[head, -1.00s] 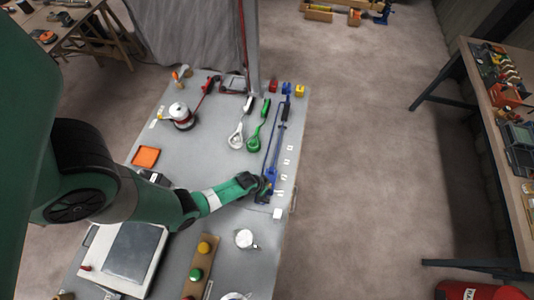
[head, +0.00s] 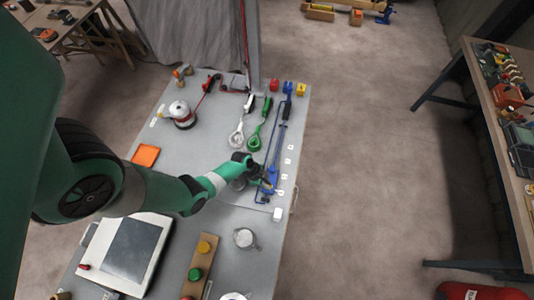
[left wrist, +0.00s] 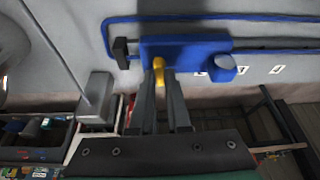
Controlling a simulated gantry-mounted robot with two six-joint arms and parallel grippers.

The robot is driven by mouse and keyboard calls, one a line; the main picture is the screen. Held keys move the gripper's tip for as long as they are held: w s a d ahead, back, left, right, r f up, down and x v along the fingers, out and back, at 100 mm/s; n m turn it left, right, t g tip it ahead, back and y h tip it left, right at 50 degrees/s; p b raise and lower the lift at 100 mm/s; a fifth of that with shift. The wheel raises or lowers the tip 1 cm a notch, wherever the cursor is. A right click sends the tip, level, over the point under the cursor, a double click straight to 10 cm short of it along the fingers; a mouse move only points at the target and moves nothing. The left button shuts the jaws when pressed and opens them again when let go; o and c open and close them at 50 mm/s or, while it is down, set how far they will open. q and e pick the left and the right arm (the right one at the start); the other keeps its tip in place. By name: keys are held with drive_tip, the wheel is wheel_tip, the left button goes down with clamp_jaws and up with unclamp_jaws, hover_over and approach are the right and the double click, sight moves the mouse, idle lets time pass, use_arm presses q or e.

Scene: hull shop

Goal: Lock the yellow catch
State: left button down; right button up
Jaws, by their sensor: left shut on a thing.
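The yellow catch (left wrist: 159,68) is a small yellow piece on the blue block (left wrist: 187,50) of a long blue tool, seen in the left wrist view. My left gripper (left wrist: 163,88) is shut on the catch, its two dark fingers on either side of it. In the head view my left gripper (head: 264,186) is at the near end of the blue tool (head: 275,158), which lies along the table's right edge. The catch is too small and covered to make out there. My right gripper is not in view.
A green-handled tool (head: 255,141) and a white one (head: 237,138) lie left of the blue tool. A white block (head: 277,214) and a metal mug (head: 245,238) are nearer. Blue knob (left wrist: 222,68) sits beside the catch.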

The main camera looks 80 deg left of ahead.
use_arm(q)
drive_tip(key=shift+m, duration=0.4)
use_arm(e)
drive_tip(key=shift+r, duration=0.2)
use_arm(q)
drive_tip(key=shift+f, duration=0.1)
drive_tip(key=c, duration=0.9)
unclamp_jaws()
